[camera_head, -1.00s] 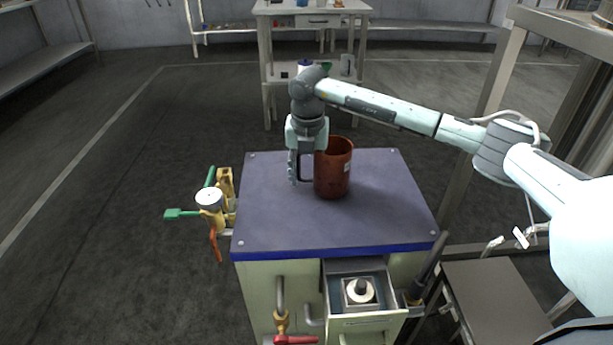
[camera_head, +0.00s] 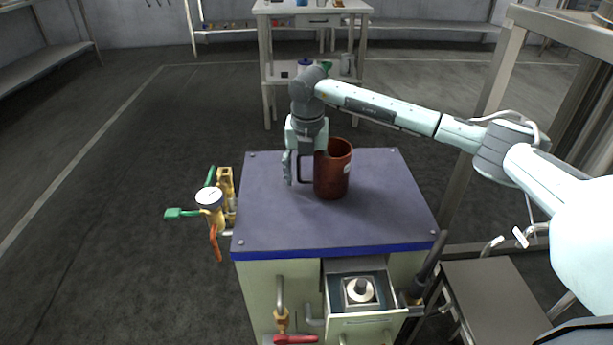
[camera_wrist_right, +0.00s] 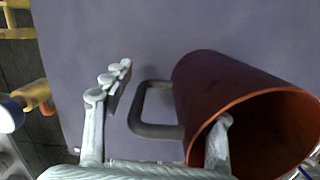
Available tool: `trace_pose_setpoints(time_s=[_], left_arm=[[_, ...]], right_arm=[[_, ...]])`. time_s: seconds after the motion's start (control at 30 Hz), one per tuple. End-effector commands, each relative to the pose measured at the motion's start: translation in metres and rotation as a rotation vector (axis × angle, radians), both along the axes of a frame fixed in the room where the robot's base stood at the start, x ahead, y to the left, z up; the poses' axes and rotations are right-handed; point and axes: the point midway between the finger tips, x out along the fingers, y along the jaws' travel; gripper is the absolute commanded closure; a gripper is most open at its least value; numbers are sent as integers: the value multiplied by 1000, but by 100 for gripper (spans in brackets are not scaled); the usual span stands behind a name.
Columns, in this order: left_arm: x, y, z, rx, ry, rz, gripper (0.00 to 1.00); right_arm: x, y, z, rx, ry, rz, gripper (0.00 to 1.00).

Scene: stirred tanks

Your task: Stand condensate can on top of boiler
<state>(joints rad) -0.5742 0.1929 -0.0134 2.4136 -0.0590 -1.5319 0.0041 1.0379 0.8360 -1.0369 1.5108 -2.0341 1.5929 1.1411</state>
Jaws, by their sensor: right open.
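My right gripper (camera_head: 299,170) is at the can's left side, by the handle. In the right wrist view the can (camera_wrist_right: 215,90) is at right and its handle shows between the spread fingers of the right gripper (camera_wrist_right: 165,110). One finger overlaps the can's rim; I cannot tell whether it touches. My left gripper is not in view.
A gauge with valves (camera_head: 209,200), with green and orange handles, sticks out at the boiler's left. An open drawer (camera_head: 362,318) is at its front. A grey table (camera_head: 500,290) stands at the right. The boiler top around the can is clear.

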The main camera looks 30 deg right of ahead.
Motion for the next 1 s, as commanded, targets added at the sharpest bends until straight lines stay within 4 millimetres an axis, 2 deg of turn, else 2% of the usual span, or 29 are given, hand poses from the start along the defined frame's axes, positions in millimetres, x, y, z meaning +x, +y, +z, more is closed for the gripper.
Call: trace_pose_setpoints(time_s=[0.2,0.5,0.7,1.0], left_arm=[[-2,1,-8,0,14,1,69],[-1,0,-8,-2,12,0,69],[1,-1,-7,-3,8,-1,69],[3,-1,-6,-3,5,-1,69]], right_arm=[[-3,2,42,0,-7,0,42],[-10,5,100,-1,-4,1,42],[-13,6,116,-1,-2,0,42],[-13,6,117,-1,-1,0,42]])
